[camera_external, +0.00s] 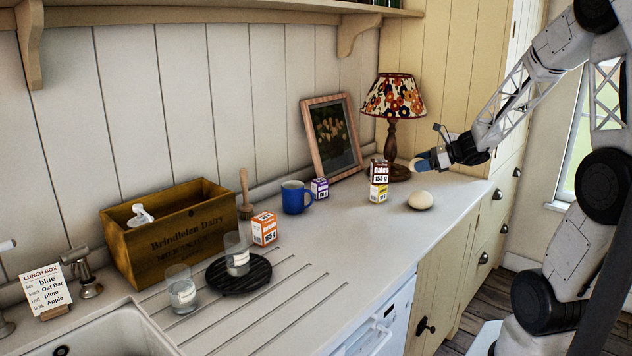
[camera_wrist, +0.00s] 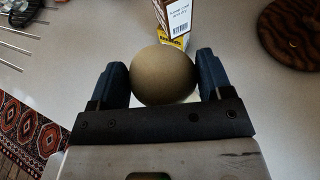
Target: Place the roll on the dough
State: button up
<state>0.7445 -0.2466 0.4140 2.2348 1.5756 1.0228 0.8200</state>
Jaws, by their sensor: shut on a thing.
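The roll (camera_wrist: 163,74), a smooth round tan ball, sits between the two blue fingers of my gripper (camera_external: 421,163). The fingers are shut on its sides. In the external view only a small pale part of the roll (camera_external: 413,163) shows beside the fingers, raised above the counter. The dough (camera_external: 420,201), a pale rounded lump, lies on the counter below my gripper and apart from the roll. In the wrist view I cannot make out the dough; the roll and the gripper cover that area.
A brown-and-white box stands on a yellow one (camera_external: 378,193) just left of the dough. A lamp (camera_external: 393,100) with a wooden base stands behind. A blue mug (camera_external: 296,197) and a picture frame (camera_external: 332,137) are farther left. The counter's front edge is close to the dough.

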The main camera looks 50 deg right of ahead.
aim_at(437, 192)
jog(key=shift+s+d+r+m+h, duration=0.15)
jog(key=shift+s+d, duration=0.2)
jog(key=shift+d, duration=0.2)
jog(key=shift+s+d+m+h, duration=0.15)
jog(key=shift+s+d, duration=0.15)
jog(key=shift+d, duration=0.2)
jog(key=shift+f, duration=2)
jog(key=shift+f, duration=2)
jog(key=shift+f, duration=0.15)
jog(key=o, duration=0.7)
jog(key=shift+o, duration=0.2)
jog(key=shift+s+r, duration=0.1)
jog(key=shift+r, duration=0.1)
